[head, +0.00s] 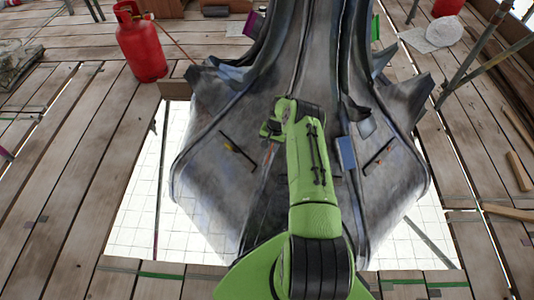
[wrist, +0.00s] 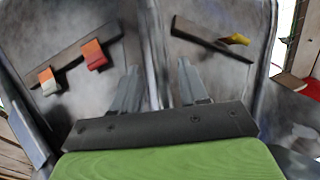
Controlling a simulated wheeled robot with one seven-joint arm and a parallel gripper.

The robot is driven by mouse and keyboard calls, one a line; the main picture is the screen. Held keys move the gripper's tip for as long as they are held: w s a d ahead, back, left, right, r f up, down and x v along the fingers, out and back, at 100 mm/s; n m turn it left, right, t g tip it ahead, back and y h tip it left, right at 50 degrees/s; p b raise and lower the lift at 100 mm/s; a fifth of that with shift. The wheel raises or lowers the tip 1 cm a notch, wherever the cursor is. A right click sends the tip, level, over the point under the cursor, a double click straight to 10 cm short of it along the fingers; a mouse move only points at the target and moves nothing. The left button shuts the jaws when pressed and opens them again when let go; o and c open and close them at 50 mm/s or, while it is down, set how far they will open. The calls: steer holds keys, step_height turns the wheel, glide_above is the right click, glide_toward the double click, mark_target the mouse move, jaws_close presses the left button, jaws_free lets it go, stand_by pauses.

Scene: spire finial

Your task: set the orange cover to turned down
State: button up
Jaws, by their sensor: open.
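In the wrist view, two small orange-topped pieces sit on a dark bar on the grey metal face at left. One is an orange and white piece (wrist: 48,80); the other is an orange-red piece (wrist: 95,55). I cannot tell for sure which is the orange cover, or its exact tilt. My gripper (wrist: 159,68) is open and empty, its two grey fingers apart, pointing at the seam between two metal faces. Both orange pieces lie left of the fingers, apart from them. In the head view my green arm hides most of the area around the gripper.
The large grey spire (head: 215,170) fills the middle, with flared metal fins. A dark bar with a yellow piece (wrist: 238,39) is on the right face. A blue box (head: 346,152) sits right of my arm. A red gas cylinder (head: 141,45) stands on the plank floor at left.

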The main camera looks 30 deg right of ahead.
mark_target(268, 148)
steer(key=f, duration=0.2)
steer(key=f+b, duration=0.1)
steer(key=shift+w+a+f, duration=0.2)
steer(key=shift+w+f, duration=0.1)
steer(key=shift+f, duration=0.1)
jaws_close()
